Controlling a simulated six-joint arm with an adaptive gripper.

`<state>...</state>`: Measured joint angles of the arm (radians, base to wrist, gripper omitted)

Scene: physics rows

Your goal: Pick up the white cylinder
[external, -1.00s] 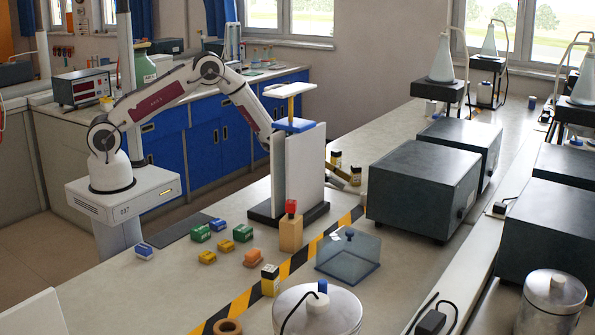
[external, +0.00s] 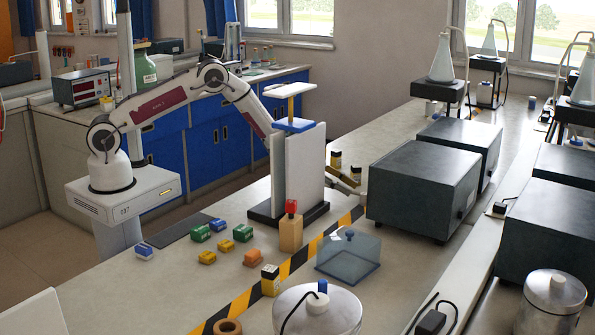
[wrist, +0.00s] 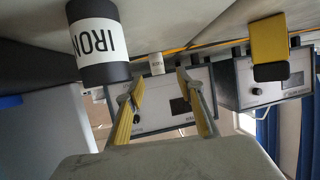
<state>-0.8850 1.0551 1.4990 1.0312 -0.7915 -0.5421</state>
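The white cylinder (wrist: 157,64) is small and stands ahead of my fingers in the wrist view, which shows the bench upside down. In the external view the cylinder (external: 363,199) is a small pale shape beside the front dark box, partly hard to make out. My gripper (wrist: 158,84) is open, with yellow-padded fingers on either side of the line to the cylinder and nothing between them. In the external view my gripper (external: 352,184) reaches out from behind the white upright panels, low over the bench and just left of the cylinder. The panels hide my wrist.
A black jar labelled IRON (wrist: 95,42) stands close on the left in the wrist view; a yellow-and-black jar (wrist: 268,48) stands on the right. White panels (external: 306,165) on a dark base and a dark box (external: 415,180) flank my gripper. A striped tape line crosses the bench.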

